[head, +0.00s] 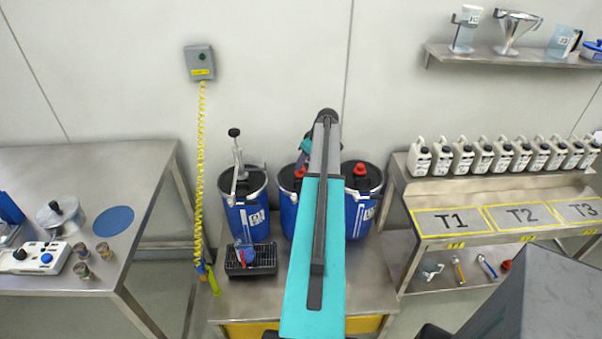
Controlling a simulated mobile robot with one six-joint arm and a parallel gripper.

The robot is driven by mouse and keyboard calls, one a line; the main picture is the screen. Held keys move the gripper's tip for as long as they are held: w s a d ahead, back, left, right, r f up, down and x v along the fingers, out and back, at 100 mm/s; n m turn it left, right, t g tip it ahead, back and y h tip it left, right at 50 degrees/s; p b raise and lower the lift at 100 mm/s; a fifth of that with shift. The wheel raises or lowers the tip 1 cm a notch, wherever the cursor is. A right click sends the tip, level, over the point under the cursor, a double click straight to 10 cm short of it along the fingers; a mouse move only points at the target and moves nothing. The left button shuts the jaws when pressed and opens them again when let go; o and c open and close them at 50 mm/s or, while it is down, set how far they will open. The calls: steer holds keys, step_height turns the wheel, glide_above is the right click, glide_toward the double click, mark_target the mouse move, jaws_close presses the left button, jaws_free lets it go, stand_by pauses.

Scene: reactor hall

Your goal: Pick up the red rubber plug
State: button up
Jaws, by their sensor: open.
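Two red plug-like pieces show on the blue drums behind my arm. One red piece (360,169) sits on the black lid of the right drum (365,188). The other red piece (300,169) is on the lid of the middle drum (289,205), partly covered by my arm. A small red item (506,265) also lies on the lower shelf at the right. I cannot tell from this view which one is the rubber plug. My teal arm rises through the middle and bends at the top. My gripper is hidden behind it.
A left drum (247,205) carries a metal pump. A black drip tray (262,266) with a blue and red item stands in front on the steel bench (370,292). White canisters (461,157) line the right rack. A steel table (110,165) is at left.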

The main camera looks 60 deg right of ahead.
mark_target(303, 168)
steer(key=shift+p+x, duration=0.7)
steer(key=shift+x, duration=1.15)
steer(key=c, duration=1.1)
steer(key=shift+c, duration=0.2)
steer(key=shift+r, duration=0.2)
steer(key=shift+r+b, duration=1.1)
steer(key=shift+r, duration=0.45)
steer(key=s+a+r+b, duration=0.1)
steer(key=s+a+b, duration=0.3)
steer(key=s+a, duration=0.5)
steer(key=shift+s+a+r+b, duration=0.3)
steer(key=shift+s+a, duration=0.05)
steer(key=shift+a, duration=1.5)
